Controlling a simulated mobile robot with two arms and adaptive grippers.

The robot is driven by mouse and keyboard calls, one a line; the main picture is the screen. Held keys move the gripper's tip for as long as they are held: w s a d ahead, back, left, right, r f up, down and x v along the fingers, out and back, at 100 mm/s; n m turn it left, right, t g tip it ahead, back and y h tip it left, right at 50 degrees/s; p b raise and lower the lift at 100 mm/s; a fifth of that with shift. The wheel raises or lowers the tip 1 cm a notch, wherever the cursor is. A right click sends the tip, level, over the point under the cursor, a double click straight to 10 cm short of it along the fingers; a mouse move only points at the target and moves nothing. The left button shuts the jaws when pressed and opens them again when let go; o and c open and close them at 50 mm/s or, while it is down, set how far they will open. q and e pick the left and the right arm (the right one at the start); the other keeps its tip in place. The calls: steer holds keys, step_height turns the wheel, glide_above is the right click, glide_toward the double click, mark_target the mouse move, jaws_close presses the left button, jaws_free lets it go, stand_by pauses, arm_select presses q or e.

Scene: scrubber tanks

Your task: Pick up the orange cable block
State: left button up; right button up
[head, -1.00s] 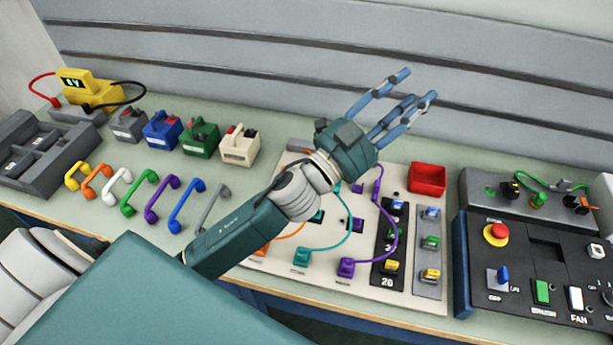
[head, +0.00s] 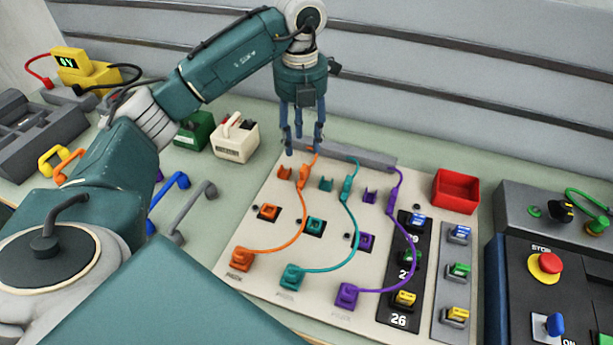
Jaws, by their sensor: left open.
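An orange cable runs over the pale board (head: 225,275). Its upper end has an orange cable block (head: 304,177) near the grey rail at the board's back edge. Its lower end joins an orange base block (head: 241,259) at the board's front left. My left gripper (head: 303,148) is open and points down, its blue fingers just above and behind the orange cable block in the picture. The fingers look empty, and I cannot tell how far they are from the block. My right gripper is out of view.
Teal (head: 348,188) and purple (head: 396,178) cable blocks stand to the right along the grey rail (head: 360,153). A red tray (head: 456,191) sits at the board's back right. A white box (head: 235,138) stands to the left. The grey wall is close behind.

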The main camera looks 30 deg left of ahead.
mark_target(302, 169)
arm_select(q)
step_height(302, 169, down, 5)
steer(key=shift+r+p, duration=0.15)
steer(key=shift+p, duration=0.2)
step_height(302, 169, down, 5)
steer(key=shift+r+p, duration=0.1)
steer(key=shift+p, duration=0.8)
steer(key=shift+f, duration=0.3)
steer(key=c, duration=1)
